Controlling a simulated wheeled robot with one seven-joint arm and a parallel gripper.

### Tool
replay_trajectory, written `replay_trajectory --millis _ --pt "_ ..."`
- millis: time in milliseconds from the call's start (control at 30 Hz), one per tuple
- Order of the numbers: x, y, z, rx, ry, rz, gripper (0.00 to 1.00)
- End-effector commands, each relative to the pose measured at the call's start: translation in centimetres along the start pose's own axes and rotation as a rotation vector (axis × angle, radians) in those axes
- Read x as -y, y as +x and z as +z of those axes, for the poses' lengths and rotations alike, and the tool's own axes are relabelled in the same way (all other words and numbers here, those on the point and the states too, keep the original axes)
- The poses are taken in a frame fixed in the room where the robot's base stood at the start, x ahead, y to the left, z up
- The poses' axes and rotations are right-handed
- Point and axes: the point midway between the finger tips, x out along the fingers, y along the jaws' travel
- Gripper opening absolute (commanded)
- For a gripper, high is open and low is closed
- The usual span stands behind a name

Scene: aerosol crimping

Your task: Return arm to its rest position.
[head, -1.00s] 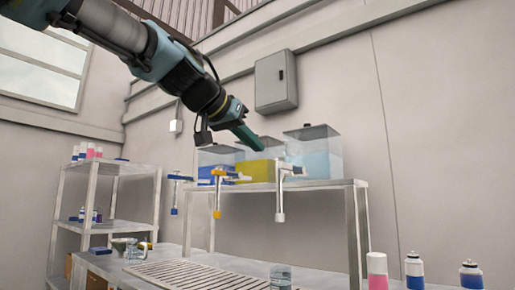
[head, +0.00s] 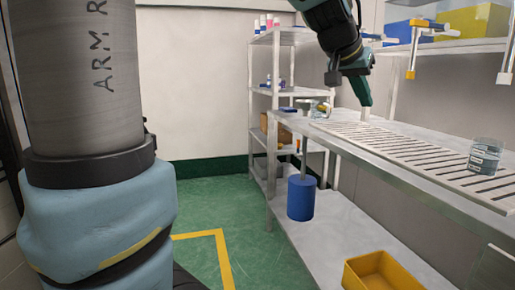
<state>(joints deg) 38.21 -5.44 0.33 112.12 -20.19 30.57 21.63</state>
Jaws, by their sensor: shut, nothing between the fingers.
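My arm crosses the head view, with a large grey and light blue link at the left and the wrist at the upper right. My gripper (head: 365,112) points down over the far end of the workbench (head: 345,147). Its green fingers are shut with nothing between them. Whether the fingertips touch the slatted rack (head: 420,152) behind them cannot be told.
A glass beaker (head: 486,156) stands on the rack at right. A metal device (head: 312,107) sits at the bench's far end. A blue cylinder (head: 301,198) and a yellow bin (head: 382,272) are low down. A shelf unit (head: 276,40) stands behind; green floor (head: 205,205) is open at left.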

Motion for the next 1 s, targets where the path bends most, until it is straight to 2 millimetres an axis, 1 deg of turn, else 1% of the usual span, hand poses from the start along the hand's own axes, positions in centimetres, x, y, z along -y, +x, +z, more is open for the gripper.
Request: replay_trajectory --millis 33,67,100,167,200,267,300,367,400,467,500,633,733,767,800,1000 --pt "2.8 1.1 2.9 0.052 -0.051 -0.045 0.00" --pt "4.3 1.6 4.5 0.080 -0.079 -0.068 0.00" --pt "6.1 2.1 6.8 0.118 -0.116 -0.099 0.00" --pt "8.6 2.6 10.3 0.175 -0.174 -0.144 0.00" --pt "10.2 2.9 12.8 0.212 -0.214 -0.173 0.00" --pt "12.3 2.9 16.6 0.269 -0.274 -0.214 0.00" --pt "13.4 2.9 19.1 0.306 -0.314 -0.239 0.00" --pt "14.8 2.6 22.7 0.356 -0.369 -0.272 0.00" --pt "15.6 2.3 24.9 0.386 -0.403 -0.292 0.00" --pt "16.4 1.9 27.9 0.430 -0.452 -0.318 0.00" --pt "16.7 1.5 29.8 0.456 -0.482 -0.332 0.00" --pt "17.3 0.2 35.5 0.535 -0.574 -0.373 0.00" --pt "17.2 -0.9 39.6 0.594 -0.645 -0.398 0.00" --pt "17.1 -1.7 39.1 0.596 -0.649 -0.400 0.00" --pt "17.0 -2.5 37.7 0.590 -0.642 -0.398 0.00" --pt "16.7 -5.4 34.7 0.589 -0.638 -0.397 0.00"
